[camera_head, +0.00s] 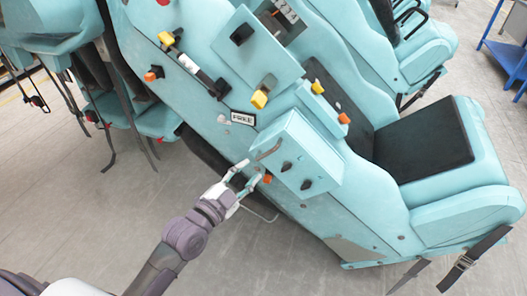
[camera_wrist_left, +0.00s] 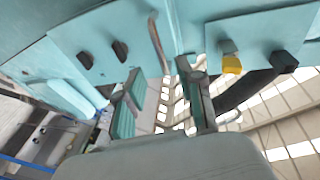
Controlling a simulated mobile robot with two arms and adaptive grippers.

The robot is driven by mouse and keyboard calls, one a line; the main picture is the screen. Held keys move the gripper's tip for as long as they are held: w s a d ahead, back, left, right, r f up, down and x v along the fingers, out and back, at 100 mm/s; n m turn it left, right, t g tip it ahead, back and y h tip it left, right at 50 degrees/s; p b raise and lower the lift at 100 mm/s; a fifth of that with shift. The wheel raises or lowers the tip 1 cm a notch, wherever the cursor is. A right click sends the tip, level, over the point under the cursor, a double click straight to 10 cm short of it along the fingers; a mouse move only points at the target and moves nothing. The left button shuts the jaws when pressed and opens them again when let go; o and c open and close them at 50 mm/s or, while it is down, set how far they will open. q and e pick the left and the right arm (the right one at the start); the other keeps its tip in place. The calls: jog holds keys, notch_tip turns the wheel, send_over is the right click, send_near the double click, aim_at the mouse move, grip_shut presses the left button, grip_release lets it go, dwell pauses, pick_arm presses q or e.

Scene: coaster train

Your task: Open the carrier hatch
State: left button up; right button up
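A teal box-like hatch panel (camera_head: 312,150) sits on the side of the teal ride carrier (camera_head: 205,125), with black knobs and a thin metal handle (camera_head: 268,151) at its upper left. Whether the panel is ajar is unclear. My left gripper (camera_head: 251,171) is just left of the panel, below the handle, its fingers apart and empty. In the left wrist view the open fingers (camera_wrist_left: 159,72) point toward the curved metal handle (camera_wrist_left: 158,42), which shows between and beyond them; contact is not visible. My right gripper is not in view.
An orange knob (camera_head: 267,179) is close to the left fingertips. A "FREE" label (camera_head: 242,118) and a yellow knob (camera_head: 259,98) are above. A black-padded seat (camera_head: 425,140) is at right. Black straps (camera_head: 462,262) hang at lower right. Grey floor (camera_head: 225,265) is clear below.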

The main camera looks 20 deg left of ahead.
aim_at(264, 156)
pick_arm(q)
jog(key=x, duration=0.8)
jog(key=shift+w+f+p, duration=0.1)
jog(key=shift+w+p, duration=0.2)
jog(key=shift+p, duration=0.1)
grip_shut()
